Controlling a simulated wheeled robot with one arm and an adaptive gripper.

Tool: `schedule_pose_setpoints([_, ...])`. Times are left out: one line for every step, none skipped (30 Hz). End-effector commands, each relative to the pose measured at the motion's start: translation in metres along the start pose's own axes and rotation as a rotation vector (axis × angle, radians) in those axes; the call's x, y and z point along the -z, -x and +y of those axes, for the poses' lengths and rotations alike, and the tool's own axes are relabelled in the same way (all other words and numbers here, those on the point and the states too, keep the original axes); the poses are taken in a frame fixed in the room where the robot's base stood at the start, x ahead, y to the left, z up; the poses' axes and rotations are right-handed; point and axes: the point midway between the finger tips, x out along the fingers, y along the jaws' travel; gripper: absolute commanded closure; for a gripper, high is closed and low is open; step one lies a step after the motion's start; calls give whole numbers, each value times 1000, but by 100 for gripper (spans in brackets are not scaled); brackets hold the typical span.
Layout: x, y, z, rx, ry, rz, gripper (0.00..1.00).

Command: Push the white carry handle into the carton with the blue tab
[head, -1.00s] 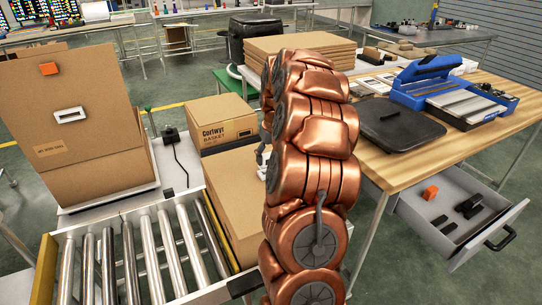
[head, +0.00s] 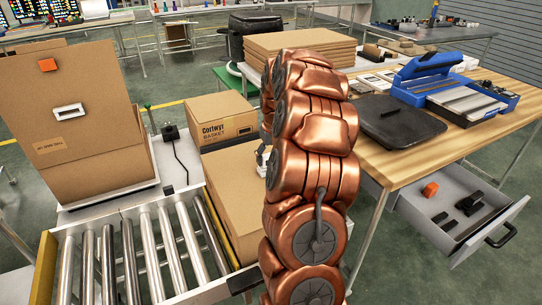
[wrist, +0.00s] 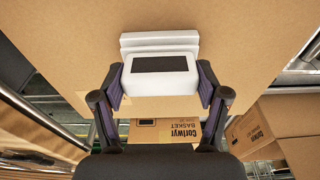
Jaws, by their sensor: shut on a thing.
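In the wrist view, a white carry handle (wrist: 160,84) with a dark rectangular recess sits between the two fingers of my gripper (wrist: 160,88). The fingers are shut on its sides. Its back plate is close against a brown carton face (wrist: 240,40); I cannot tell whether it touches or is seated. No blue tab shows in either view. In the head view, my arm hides most of my gripper (head: 263,158), beside a brown carton (head: 232,185) on the conveyor's right side.
Steel rollers (head: 135,260) lie in front. A Cortwyr carton (head: 225,122) stands behind. A wooden table (head: 400,175) with an open drawer (head: 450,215) is at right.

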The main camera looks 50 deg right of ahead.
Motion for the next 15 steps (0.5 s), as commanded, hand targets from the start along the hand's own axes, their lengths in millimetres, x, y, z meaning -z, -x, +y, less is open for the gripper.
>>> schedule_pose_setpoints([0,-2,0,0,0,-1,68])
schedule_pose_setpoints([-1,-2,0,0,0,-1,68])
schedule_pose_setpoints([-1,-3,0,0,0,-1,68])
schedule_pose_setpoints([-1,-3,0,0,0,-1,68])
schedule_pose_setpoints([-1,-2,0,0,0,-1,68])
schedule_pose_setpoints([-1,-2,0,0,0,-1,68])
schedule_pose_setpoints([-1,-2,0,0,0,-1,68])
schedule_pose_setpoints([-1,-2,0,0,0,-1,68])
schedule_pose_setpoints([-1,-2,0,0,0,-1,68])
schedule_pose_setpoints([-1,-2,0,0,0,-1,25])
schedule_pose_setpoints([-1,-2,0,0,0,-1,22])
schedule_pose_setpoints([0,-2,0,0,0,-1,18])
schedule_pose_setpoints([0,-2,0,0,0,-1,15])
schedule_pose_setpoints([0,-2,0,0,0,-1,12])
schedule_pose_setpoints([0,-2,0,0,0,0,7])
